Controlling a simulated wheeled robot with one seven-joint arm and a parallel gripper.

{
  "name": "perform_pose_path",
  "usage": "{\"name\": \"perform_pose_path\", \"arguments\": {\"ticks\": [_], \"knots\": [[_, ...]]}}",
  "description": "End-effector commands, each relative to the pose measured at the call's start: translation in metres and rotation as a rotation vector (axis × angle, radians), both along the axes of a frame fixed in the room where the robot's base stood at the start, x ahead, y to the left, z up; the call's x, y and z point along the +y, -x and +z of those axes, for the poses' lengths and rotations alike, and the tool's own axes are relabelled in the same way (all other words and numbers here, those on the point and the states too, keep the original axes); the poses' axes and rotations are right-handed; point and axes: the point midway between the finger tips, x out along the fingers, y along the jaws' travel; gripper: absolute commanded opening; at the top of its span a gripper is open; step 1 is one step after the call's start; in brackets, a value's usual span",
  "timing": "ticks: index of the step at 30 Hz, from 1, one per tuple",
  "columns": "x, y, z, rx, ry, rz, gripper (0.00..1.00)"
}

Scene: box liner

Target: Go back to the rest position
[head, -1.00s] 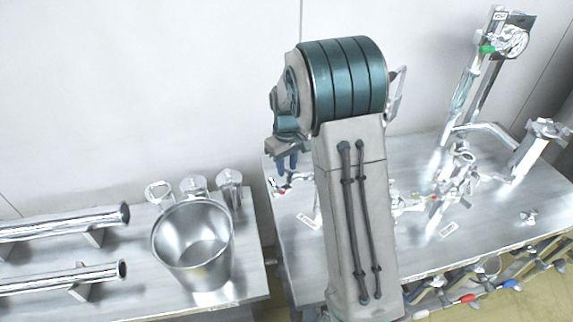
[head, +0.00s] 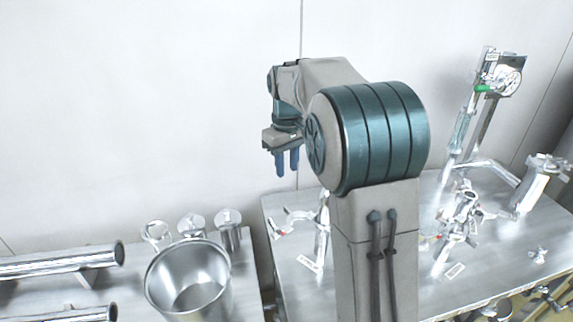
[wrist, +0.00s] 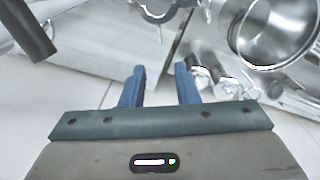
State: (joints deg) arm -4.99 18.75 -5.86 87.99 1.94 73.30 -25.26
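My gripper (head: 287,161) hangs with its blue fingers pointing down in the head view, in front of the pale wall and above the gap between the two tables. In the wrist view its two blue fingers (wrist: 160,85) stand apart with nothing between them, so it is open and empty. My arm is bent, with its large teal joint at the middle right of the head view. It hides part of the right table.
A steel bucket (head: 188,285) stands on the left table (head: 112,302), beside several small metal vessels (head: 191,224) and horizontal pipes (head: 60,262). The right table (head: 508,236) holds metal valve fittings (head: 463,215) and a tall stand (head: 487,105). The wall area around my gripper is clear.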

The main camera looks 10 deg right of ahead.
Motion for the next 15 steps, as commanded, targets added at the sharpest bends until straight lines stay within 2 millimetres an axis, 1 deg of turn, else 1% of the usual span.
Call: {"name": "perform_pose_path", "arguments": {"ticks": [11,13,15], "knots": [[0.000,0.000,0.001,0.000,0.000,0.000,0.28],[-0.001,0.007,0.004,-0.007,-0.002,-0.010,0.28],[-0.002,0.019,0.009,-0.019,-0.005,-0.028,0.28]]}}
